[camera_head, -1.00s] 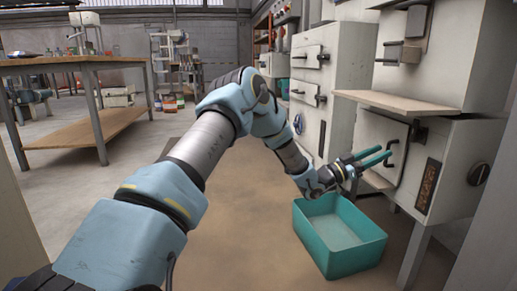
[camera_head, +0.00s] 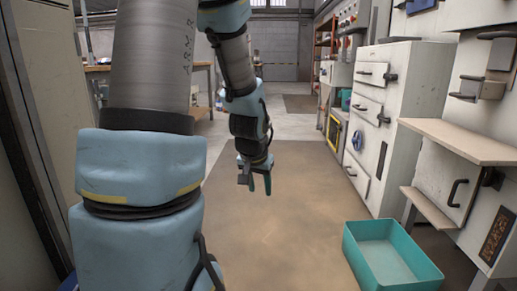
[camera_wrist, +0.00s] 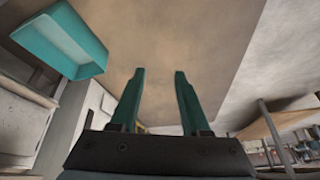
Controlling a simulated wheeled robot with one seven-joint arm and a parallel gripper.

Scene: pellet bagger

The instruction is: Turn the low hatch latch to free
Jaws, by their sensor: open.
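The low hatch (camera_head: 437,172) is a pale panel under the wooden shelf of the machine at the right in the head view. It has a black bar handle (camera_head: 456,192). A small dark latch (camera_head: 493,178) sits at its right edge, partly under the shelf; I cannot tell which way it is turned. My gripper (camera_head: 256,186) hangs over the brown floor, well left of the hatch and apart from it. In the wrist view my gripper (camera_wrist: 160,80) shows two teal fingers spread apart with nothing between them.
A teal open bin (camera_head: 385,262) stands on the floor below and in front of the hatch; it also shows in the wrist view (camera_wrist: 62,38). The wooden shelf (camera_head: 465,140) juts out above the hatch. White cabinets (camera_head: 400,105) stand behind. The brown floor in the middle is clear.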

